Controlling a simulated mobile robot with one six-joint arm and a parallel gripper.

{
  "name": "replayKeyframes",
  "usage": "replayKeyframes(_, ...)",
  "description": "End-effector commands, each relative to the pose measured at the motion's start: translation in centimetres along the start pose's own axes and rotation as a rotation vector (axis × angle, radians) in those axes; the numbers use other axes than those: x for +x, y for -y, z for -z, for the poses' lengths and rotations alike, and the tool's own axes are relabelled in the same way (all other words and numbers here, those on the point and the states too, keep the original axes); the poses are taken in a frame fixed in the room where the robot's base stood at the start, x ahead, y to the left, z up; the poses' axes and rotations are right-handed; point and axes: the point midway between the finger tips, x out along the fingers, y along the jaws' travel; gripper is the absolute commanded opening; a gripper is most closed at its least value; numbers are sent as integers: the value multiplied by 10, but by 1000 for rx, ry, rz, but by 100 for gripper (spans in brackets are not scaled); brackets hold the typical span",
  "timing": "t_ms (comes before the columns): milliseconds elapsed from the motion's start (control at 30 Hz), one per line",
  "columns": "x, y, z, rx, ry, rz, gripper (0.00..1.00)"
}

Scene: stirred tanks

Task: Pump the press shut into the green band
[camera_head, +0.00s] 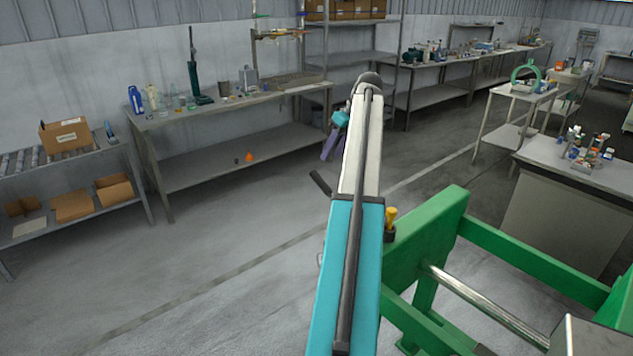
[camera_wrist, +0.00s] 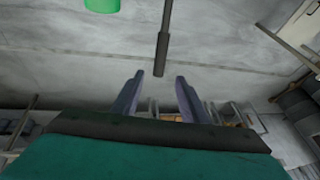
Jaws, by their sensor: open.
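The press is a green frame (camera_head: 425,235) at the lower right of the head view, with a bright steel rod (camera_head: 480,300) across it. A dark lever handle (camera_head: 320,183) sticks out to the left from behind my arm. In the wrist view a dark bar with a thicker grip (camera_wrist: 162,50), apparently this lever, points down toward my gripper (camera_wrist: 160,78). Its end appears in line with the gap between my open, empty purple fingers; the depth is unclear. My gripper also shows partly behind my arm in the head view (camera_head: 333,142). No gauge or green band is visible.
A yellow knob (camera_head: 390,218) stands on the press's near corner. A workbench (camera_head: 235,105) with bottles lies along the wall. The floor (camera_head: 235,225) left of the press is clear.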

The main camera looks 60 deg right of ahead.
Motion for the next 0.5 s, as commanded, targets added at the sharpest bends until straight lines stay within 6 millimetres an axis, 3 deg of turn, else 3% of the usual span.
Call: replayKeyframes(500, 53, 2, 0, 0, 2, 2, 40)
